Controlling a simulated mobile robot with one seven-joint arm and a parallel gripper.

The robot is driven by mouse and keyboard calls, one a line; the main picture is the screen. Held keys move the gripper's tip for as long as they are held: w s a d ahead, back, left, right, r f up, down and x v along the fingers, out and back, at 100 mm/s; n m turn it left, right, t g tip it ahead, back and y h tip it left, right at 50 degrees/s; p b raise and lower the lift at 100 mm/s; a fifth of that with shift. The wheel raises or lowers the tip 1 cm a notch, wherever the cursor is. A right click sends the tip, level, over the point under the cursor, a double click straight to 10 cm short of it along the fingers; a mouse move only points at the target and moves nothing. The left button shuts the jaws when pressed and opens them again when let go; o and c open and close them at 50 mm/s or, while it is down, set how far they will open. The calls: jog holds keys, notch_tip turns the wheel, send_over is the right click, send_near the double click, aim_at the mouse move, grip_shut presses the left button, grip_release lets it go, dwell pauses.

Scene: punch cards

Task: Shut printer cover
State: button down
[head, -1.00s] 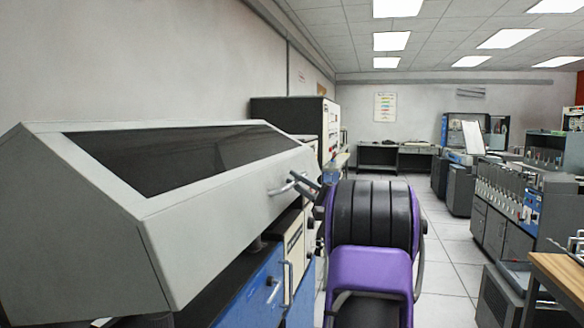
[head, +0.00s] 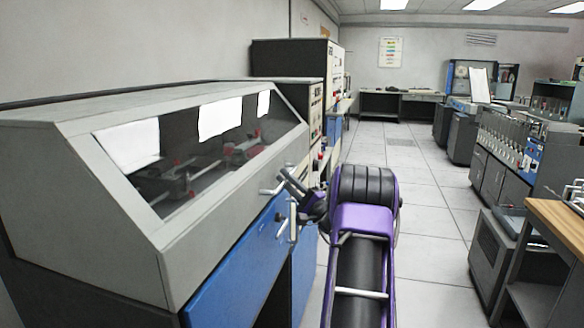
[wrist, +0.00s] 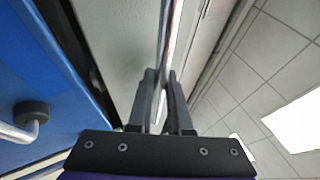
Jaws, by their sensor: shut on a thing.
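The grey printer cover (head: 215,215) with its slanted window (head: 215,140) is at the left in the head view. It sits low over the blue printer body (head: 240,265), its front edge close along the top of the blue front. My gripper (head: 284,176) is at the cover's far front corner, shut on the cover handle (head: 268,190). In the wrist view my gripper (wrist: 163,75) has its fingers close together on a thin bar, beside the grey cover (wrist: 120,45). A narrow dark strip shows between cover and blue panel there. I cannot tell if the cover is fully seated.
A vertical handle (head: 293,222) stands out from the blue front below my gripper. Taller cabinets (head: 295,75) stand beyond the printer. The tiled floor (head: 430,215) to the right is clear. A wooden table (head: 560,222) and grey machines line the right side.

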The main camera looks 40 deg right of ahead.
jog(key=shift+w+a+f, duration=0.15)
jog(key=shift+f, duration=0.45)
jog(key=c, duration=0.8)
grip_release()
jog(key=shift+c, duration=0.2)
jog(key=shift+a, duration=0.1)
jog(key=v, duration=1.7)
jog(key=shift+s+r, duration=0.2)
jog(key=shift+s, duration=0.15)
jog(key=shift+w, duration=0.1)
